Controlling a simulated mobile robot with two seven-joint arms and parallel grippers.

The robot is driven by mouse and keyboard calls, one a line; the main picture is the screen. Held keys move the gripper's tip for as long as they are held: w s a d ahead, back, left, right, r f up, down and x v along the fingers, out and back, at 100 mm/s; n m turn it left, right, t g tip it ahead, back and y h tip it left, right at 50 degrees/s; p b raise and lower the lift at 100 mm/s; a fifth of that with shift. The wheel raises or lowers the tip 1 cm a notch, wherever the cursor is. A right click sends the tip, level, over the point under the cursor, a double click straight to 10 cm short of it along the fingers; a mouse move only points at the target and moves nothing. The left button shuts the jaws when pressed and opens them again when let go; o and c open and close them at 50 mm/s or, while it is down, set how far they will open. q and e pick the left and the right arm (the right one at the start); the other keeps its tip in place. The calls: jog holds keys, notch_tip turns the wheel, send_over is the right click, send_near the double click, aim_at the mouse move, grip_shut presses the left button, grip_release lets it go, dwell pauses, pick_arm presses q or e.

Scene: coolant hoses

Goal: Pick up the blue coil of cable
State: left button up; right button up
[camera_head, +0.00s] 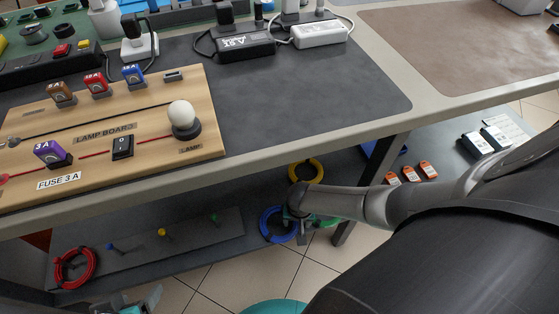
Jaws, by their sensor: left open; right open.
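The blue coil of cable (264,223) is a ring at the lower shelf level below the bench, near the right end of the peg strip. My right gripper (293,226) reaches in from the right and is at the coil's right side, overlapping it in view. Its jaws are open, though the fingers are small and partly hidden; I cannot tell whether they touch the coil. My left gripper (140,304) is open at the bottom left edge, mostly cut off, well away from the blue coil.
A red coil (92,265) is at the left of the shelf (190,258).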

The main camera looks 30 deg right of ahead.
grip_shut()
dwell(0.6)
